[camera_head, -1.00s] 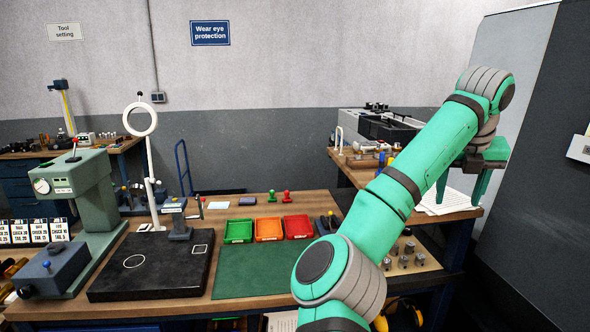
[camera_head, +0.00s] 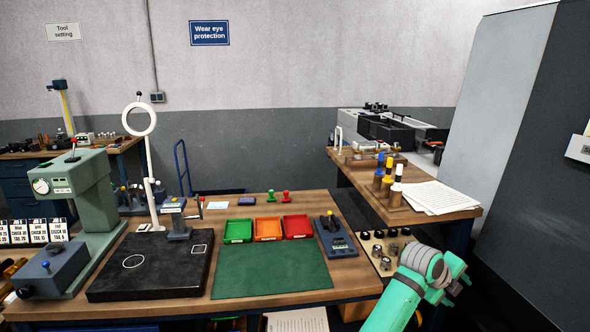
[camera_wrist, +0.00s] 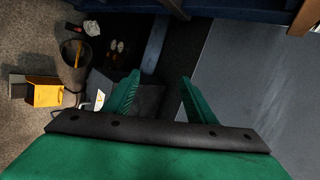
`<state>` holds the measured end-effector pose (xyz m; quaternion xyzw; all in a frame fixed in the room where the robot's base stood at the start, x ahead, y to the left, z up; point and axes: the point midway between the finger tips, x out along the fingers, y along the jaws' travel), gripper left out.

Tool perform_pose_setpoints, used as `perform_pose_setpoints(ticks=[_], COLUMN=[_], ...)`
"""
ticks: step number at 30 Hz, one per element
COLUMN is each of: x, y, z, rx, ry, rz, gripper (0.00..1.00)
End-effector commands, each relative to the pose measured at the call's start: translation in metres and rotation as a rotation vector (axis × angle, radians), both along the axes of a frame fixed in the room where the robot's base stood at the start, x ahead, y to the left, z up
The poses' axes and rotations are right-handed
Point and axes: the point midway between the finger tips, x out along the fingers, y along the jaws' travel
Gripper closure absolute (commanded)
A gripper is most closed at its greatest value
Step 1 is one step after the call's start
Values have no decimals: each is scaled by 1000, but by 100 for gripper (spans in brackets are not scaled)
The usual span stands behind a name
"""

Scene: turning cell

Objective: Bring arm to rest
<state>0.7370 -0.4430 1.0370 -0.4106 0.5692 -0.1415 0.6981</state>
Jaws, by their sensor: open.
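My arm (camera_head: 398,303) is green with grey joints and is folded low at the lower right of the head view. My gripper (camera_head: 458,281) is at its end, right of the workbench's front corner, and its fingertips are hard to make out there. In the wrist view my gripper (camera_wrist: 157,95) shows two green fingers spread apart with nothing between them. Below and beyond them are the floor and dark items.
The workbench (camera_head: 350,285) holds a green mat (camera_head: 270,271), a black plate (camera_head: 150,285) and green, orange and red trays. A side bench (camera_head: 465,213) carries papers (camera_head: 437,197). A grey cabinet (camera_head: 540,150) stands at right. A yellow box (camera_wrist: 45,95) sits on the floor.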

Motion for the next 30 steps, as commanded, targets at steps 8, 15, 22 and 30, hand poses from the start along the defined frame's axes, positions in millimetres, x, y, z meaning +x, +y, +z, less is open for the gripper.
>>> perform_pose_setpoints(ticks=[8,15,22,30], x=[-24,-50,-81,-127], y=[7,29,64,119], z=[-78,-134,-182,-230], rx=[-241,-441,-621,-821], ry=[157,287,401,506], rz=[220,426,633,878], gripper=[49,49,49,49])
